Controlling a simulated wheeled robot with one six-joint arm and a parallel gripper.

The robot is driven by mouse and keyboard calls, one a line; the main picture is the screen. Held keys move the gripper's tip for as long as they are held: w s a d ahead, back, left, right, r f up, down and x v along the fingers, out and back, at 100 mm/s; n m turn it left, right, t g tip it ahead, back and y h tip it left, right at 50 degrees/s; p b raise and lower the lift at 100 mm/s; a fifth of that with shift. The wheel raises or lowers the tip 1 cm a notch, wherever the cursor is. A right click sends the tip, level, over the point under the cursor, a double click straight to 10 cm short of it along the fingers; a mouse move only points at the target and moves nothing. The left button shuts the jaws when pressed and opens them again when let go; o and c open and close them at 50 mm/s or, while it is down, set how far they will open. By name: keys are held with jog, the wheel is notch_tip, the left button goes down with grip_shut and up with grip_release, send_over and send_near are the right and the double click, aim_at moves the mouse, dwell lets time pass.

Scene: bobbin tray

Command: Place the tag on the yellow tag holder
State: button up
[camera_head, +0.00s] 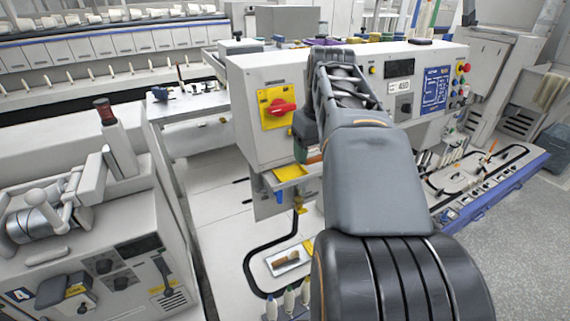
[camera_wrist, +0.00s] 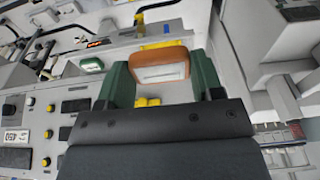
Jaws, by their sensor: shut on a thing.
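My gripper (camera_wrist: 160,82) is shut on an orange-brown tag with a white label (camera_wrist: 173,57), held between its two green fingers. In the head view my gripper (camera_head: 302,155) is mostly hidden behind my arm, beside the front of the grey control cabinet. A sliver of the orange tag (camera_head: 314,159) shows there. The yellow tag holder (camera_head: 290,173) sticks out low on the cabinet front, just below my gripper. In the wrist view a yellow strip (camera_wrist: 163,44) shows behind the tag's upper edge; I cannot tell whether they touch.
The grey cabinet (camera_head: 250,130) carries a yellow plate with a red rotary switch (camera_head: 281,106). A bobbin machine (camera_head: 75,235) stands at the left. A small tray with a brown item (camera_head: 287,260) lies on the white surface below the holder, beside a black curved track.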

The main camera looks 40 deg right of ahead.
jog(key=w+d+f+p, duration=0.2)
jog(key=w+f, duration=0.2)
jog(key=w, duration=0.4)
send_over(290, 174)
jog(key=s, duration=0.1)
notch_tip(290, 174, down, 4)
jog(key=shift+f, duration=0.15)
jog(key=f, duration=0.3)
jog(key=shift+w+d+f+p, duration=0.1)
jog(key=shift+w+f+p, duration=0.1)
jog(key=shift+w+p, duration=0.15)
jog(key=shift+f, duration=0.4)
jog(key=shift+f, duration=0.1)
jog(key=shift+f+b, duration=0.5)
